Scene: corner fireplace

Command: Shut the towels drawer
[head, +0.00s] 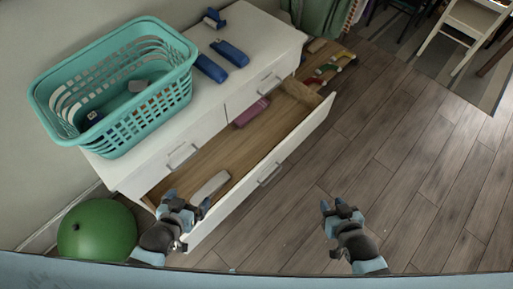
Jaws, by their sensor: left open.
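A white dresser (255,35) stands against the wall. Its wide lower drawer (290,145) is pulled far out, showing a wooden inside and a white front with a handle (269,174). A pink folded item (252,112) and a pale item (211,186) lie inside it. No label is readable, so I cannot tell whether this is the towels drawer. My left gripper (186,200) is open at the drawer's near left end, overlapping it in the picture; contact is unclear. My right gripper (340,205) is over the floor, right of the drawer front; its jaw gap is unclear.
A teal laundry basket (165,48) and blue items (230,53) sit on the dresser top. A green ball (97,229) is on the floor at left. Colourful items (330,68) lie beyond the drawer's far end. Wooden floor at right is clear, up to chairs (470,20).

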